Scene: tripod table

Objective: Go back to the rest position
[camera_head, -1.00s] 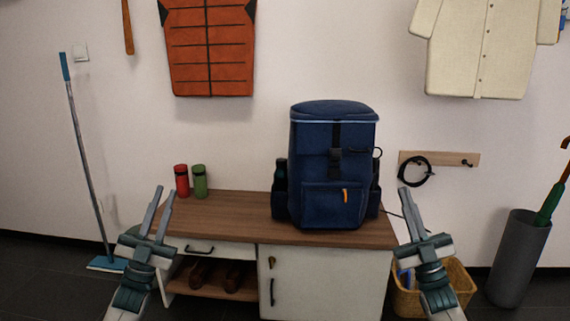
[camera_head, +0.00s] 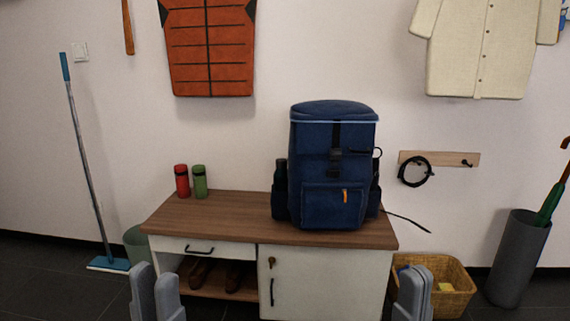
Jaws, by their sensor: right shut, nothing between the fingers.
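My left gripper (camera_head: 157,290) is low in the head view, in front of the left end of the bench. Its two fingers stand slightly apart with nothing seen between them. My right gripper (camera_head: 413,292) is low in front of the basket on the right. Its fingers are together and it holds nothing. Both arms are below the picture's lower edge.
A wooden-topped bench (camera_head: 210,222) carries a blue backpack (camera_head: 318,160), a red bottle (camera_head: 182,181) and a green bottle (camera_head: 200,182). A wicker basket (camera_head: 455,289) and grey umbrella stand (camera_head: 517,258) are at right. A mop (camera_head: 84,165) leans at left.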

